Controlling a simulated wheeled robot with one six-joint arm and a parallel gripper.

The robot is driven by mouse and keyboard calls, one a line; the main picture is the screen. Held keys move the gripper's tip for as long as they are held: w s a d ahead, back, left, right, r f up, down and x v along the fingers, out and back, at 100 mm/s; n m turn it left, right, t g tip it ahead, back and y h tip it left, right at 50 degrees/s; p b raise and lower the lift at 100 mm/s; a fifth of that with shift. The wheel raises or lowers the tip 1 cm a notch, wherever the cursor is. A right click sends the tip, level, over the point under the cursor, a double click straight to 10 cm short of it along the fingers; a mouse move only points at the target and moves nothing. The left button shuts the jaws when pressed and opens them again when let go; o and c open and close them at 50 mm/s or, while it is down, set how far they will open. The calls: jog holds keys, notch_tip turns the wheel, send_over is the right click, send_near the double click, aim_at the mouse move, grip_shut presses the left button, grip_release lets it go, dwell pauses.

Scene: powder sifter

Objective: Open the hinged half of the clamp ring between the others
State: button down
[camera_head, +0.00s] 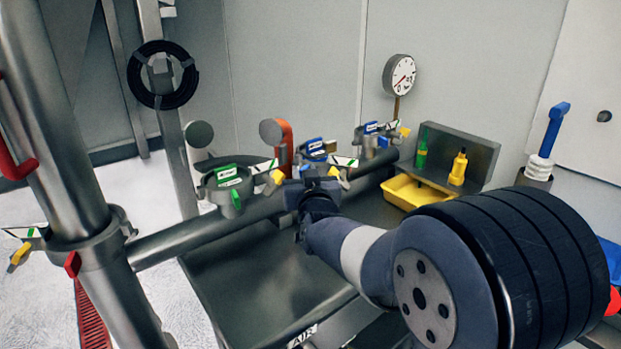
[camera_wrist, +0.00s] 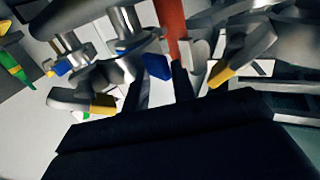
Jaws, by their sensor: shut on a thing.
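The middle clamp ring (camera_head: 318,157), grey with a blue tag, sits on the horizontal pipe between a green-tagged clamp ring (camera_head: 225,182) on the left and another blue-tagged clamp ring (camera_head: 371,137) on the right. My gripper (camera_head: 316,186) is at the near side of the middle ring and partly covers it. In the wrist view my two dark fingers (camera_wrist: 160,82) reach to grey metal with a blue block (camera_wrist: 157,67) at their tips. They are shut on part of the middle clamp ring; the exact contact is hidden. I cannot tell how far its hinged half stands open.
A yellow tray (camera_head: 416,191) and a grey rack (camera_head: 474,150) with green and yellow bottles stand at the right. A red-orange handle (camera_head: 285,148) rises behind the rings. A round gauge (camera_head: 399,75) stands behind. The grey panel (camera_head: 262,285) below the pipe is bare.

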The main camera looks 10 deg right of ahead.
jog(key=shift+w+a+r, duration=0.15)
jog(key=shift+a+r, duration=0.15)
jog(key=shift+a, duration=0.15)
jog(key=c, duration=1.5)
grip_release()
jog(key=shift+w, duration=0.1)
jog(key=shift+f, duration=0.1)
